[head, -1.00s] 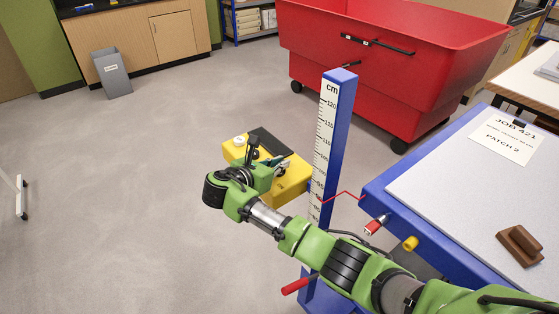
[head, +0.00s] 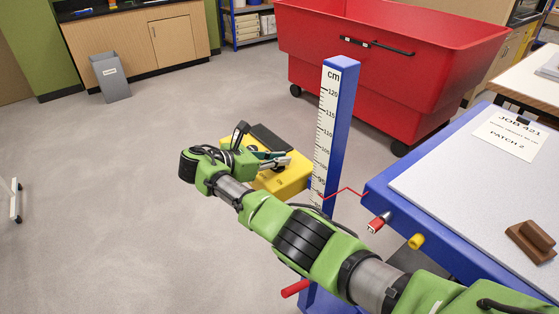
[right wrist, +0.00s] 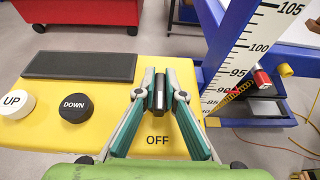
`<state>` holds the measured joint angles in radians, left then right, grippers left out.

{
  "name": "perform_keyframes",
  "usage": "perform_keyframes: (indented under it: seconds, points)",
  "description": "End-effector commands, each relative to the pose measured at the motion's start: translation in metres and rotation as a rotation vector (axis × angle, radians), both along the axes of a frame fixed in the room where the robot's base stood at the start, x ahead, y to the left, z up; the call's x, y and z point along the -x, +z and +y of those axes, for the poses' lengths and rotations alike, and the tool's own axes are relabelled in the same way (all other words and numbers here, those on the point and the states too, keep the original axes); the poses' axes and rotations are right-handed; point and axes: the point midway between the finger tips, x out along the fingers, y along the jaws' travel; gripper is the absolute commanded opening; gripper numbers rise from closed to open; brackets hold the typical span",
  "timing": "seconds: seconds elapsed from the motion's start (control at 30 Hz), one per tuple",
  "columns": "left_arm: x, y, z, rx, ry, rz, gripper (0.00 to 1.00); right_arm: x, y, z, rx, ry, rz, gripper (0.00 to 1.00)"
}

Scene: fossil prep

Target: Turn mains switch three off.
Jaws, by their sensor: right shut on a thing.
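A yellow control box (head: 287,182) stands beside the blue post, and fills the middle of the right wrist view (right wrist: 60,68). It carries a white UP button (right wrist: 15,104), a black DOWN button (right wrist: 76,108) and the word OFF (right wrist: 157,141). My right gripper (right wrist: 160,78) is shut on a dark switch handle (right wrist: 159,86) above the word OFF. No number three is readable on the box. In the head view the right gripper (head: 282,160) is over the box with its fingers pointing right. The handle's base is partly hidden by the fingers. My left gripper is not in view.
The blue post with a centimetre scale (head: 328,125) stands close right of the box. A blue-edged table (head: 400,217) is at the right, with a brown block (head: 530,243) on it. A red cart (head: 390,75) stands behind.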

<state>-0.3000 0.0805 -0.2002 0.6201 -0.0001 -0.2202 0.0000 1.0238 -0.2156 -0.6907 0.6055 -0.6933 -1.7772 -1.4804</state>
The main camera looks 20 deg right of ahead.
Motion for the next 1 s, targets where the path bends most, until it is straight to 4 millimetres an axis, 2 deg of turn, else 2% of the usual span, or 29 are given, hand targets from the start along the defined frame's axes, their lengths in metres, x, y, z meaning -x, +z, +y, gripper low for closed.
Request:
perform_keyframes:
  seconds: [0.27, 0.3, 0.33, 0.37, 0.73, 1.0]
  points:
    - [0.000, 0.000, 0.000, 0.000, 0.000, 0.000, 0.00, 0.001, -0.002, 0.000, -0.003, -0.003, 0.004, 0.00]
    - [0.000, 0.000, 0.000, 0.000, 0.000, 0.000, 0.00, 0.001, -0.002, 0.000, -0.003, -0.003, 0.004, 0.17]
    - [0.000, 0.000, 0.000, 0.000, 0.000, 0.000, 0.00, 0.001, -0.002, 0.000, -0.003, -0.002, 0.004, 0.25]
    - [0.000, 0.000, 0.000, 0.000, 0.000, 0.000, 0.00, 0.001, -0.002, 0.000, -0.003, -0.002, 0.004, 0.26]
    - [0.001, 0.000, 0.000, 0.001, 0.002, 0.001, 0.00, 0.001, 0.001, 0.003, -0.002, 0.000, 0.002, 0.26]
    - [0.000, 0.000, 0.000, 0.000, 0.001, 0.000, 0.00, 0.013, 0.017, 0.040, -0.003, 0.002, 0.001, 0.26]
